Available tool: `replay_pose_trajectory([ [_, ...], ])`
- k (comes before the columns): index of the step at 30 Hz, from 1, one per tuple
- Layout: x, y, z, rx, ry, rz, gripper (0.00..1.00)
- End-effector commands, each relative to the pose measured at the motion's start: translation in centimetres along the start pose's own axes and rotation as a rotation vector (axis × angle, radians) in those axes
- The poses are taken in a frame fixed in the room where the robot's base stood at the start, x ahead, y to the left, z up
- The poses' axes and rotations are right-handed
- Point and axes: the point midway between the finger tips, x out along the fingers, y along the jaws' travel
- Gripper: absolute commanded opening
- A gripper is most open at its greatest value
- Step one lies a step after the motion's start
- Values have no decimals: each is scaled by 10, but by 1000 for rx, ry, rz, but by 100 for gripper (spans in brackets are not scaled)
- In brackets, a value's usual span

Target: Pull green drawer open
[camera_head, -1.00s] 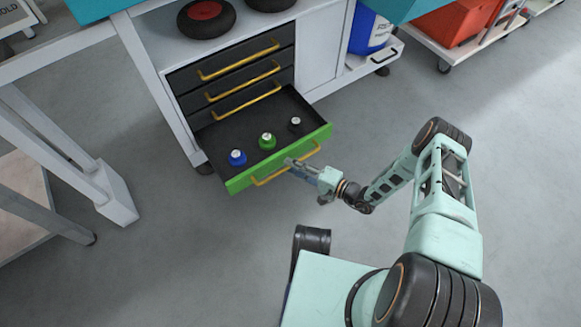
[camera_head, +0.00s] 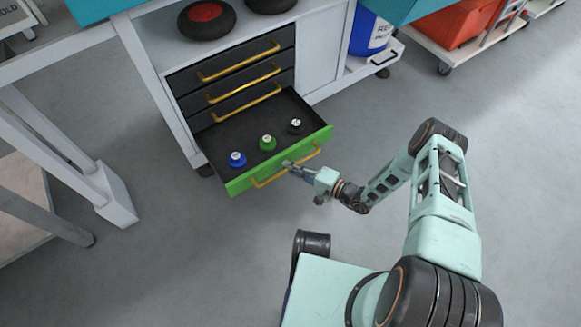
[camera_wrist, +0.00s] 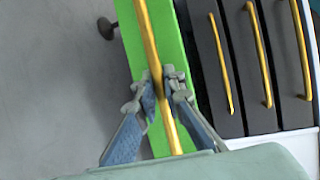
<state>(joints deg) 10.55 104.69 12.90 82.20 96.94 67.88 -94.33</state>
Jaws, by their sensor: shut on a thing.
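The green drawer (camera_head: 240,181) is the lowest in the white cabinet and stands pulled well out, its dark inside showing in the head view. Its yellow handle (camera_head: 262,182) runs along the green front. My gripper (camera_head: 288,166) is at the handle near its middle. In the wrist view, the fingers (camera_wrist: 158,98) are shut around the yellow bar (camera_wrist: 147,36), one on each side, in front of the green face (camera_wrist: 174,40). Inside the drawer are a blue reel (camera_head: 237,159), a green reel (camera_head: 267,143) and a black reel (camera_head: 295,126).
Three dark drawers with yellow handles (camera_head: 238,62) above are shut. A white table leg (camera_head: 117,195) stands to the left. A blue container (camera_head: 370,32) and a red bin (camera_head: 452,25) are at the upper right. The grey floor around my arm is clear.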

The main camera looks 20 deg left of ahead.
Motion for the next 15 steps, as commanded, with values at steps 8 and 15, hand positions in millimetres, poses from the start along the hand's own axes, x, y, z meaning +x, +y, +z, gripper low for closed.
replay_pose_trajectory([
  [8, -20, 3, 6, 2, 4, 3, 0],
  [15, -42, 9, 16, 0, 2, 1, 0],
])
